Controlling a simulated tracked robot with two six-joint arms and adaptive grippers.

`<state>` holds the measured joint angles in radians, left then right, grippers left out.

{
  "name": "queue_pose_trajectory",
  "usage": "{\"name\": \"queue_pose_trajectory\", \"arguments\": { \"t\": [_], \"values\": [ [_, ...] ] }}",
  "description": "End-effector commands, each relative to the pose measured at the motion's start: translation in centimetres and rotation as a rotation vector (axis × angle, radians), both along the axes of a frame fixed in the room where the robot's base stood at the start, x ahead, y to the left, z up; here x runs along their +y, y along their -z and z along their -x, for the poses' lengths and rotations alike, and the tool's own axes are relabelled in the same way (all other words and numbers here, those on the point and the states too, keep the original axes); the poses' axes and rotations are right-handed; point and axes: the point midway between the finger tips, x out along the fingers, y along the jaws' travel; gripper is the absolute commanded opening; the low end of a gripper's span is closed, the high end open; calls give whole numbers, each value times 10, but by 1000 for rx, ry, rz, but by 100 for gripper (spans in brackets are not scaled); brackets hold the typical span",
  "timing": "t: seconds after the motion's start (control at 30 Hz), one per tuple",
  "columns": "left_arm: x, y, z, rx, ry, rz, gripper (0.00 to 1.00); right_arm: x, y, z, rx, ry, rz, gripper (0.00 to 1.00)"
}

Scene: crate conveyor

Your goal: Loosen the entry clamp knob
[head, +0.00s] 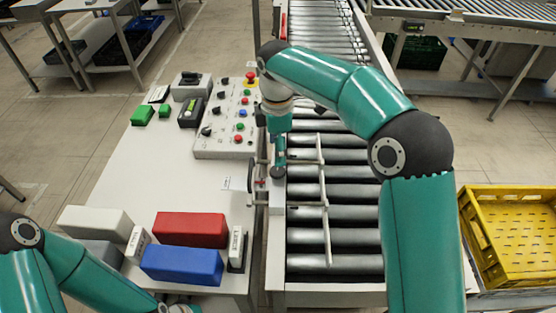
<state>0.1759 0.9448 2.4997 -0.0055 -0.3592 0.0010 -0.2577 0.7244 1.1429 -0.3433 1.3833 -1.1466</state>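The conveyor (340,240) has a pale guide rail frame (326,205) over its grey rollers. At its left edge, beside the near end of the control panel, is a small clamp assembly with a dark upright round part (251,177), perhaps the knob, and a small red piece (260,183). My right arm arches over the conveyor. Its gripper (278,172) points down just right of these parts, at the conveyor's left edge. Its fingers are small and partly hidden, so contact and opening cannot be told.
A control panel (215,143) with coloured buttons and black switches stands on the white table (130,180). Red (190,229), blue (182,264) and white (95,219) blocks lie at its near end. A yellow crate (515,200) is at the right. The table's middle is clear.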

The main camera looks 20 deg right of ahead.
Motion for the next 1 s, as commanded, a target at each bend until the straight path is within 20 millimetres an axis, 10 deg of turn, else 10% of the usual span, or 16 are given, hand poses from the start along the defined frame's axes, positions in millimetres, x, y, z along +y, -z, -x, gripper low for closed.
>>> {"name": "queue_pose_trajectory", "arguments": {
  "t": [0.3,1.0],
  "values": [
    [0,0,0,0,0,0,0,0,-39,1,2,-1,-1,68],
    [0,1,0,0,0,0,0,0,-41,2,3,0,0,68]
  ]
}}
